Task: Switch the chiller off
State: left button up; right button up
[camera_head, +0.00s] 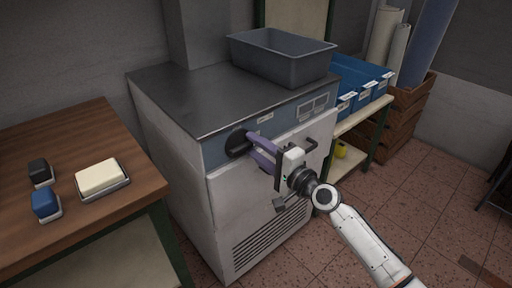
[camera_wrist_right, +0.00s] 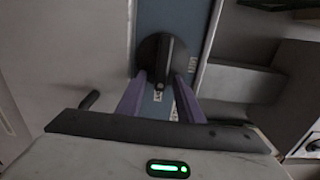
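The chiller (camera_head: 240,195) is a pale cabinet with a dark top and a blue-grey control strip. A round black knob (camera_head: 237,143) sits at the left of the strip. It also shows in the right wrist view (camera_wrist_right: 149,55), with a raised grip bar across it. Small white labels lie beside it; their text is too small to read. My right gripper (camera_head: 251,148) has two purple fingers pointing at the knob. In the wrist view the fingers (camera_wrist_right: 160,76) are apart, with the bar's end between their tips. I cannot tell whether they touch the knob. My left gripper is out of view.
A grey bin (camera_head: 282,60) stands on the chiller top. A wooden table (camera_head: 70,165) with brushes or blocks is at left. Blue bins (camera_head: 362,88) stand on a shelf at right.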

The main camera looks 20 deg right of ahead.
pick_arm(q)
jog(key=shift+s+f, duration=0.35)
pick_arm(e)
jog(key=v, duration=1)
jog(key=shift+s, duration=0.15)
pick_arm(q)
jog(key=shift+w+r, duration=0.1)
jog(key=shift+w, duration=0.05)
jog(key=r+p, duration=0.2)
jog(key=p, duration=0.1)
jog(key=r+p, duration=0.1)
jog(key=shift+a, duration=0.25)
pick_arm(e)
jog(key=s+a+f+n+g+h, duration=0.1)
jog(key=s+a+f+n+g, duration=0.3)
jog(key=s+f+n, duration=0.4)
jog(key=s+a+f+n+g+h, duration=0.2)
jog(key=s+a+f+n+g, duration=0.2)
jog(key=s+f+n, duration=0.4)
jog(key=s+a+f, duration=0.1)
jog(key=s+f, duration=0.5)
jog(key=s, duration=0.2)
jog(key=shift+s+a+h, duration=0.2)
jog(key=shift+s+h, duration=0.1)
jog(key=shift+s, duration=0.1)
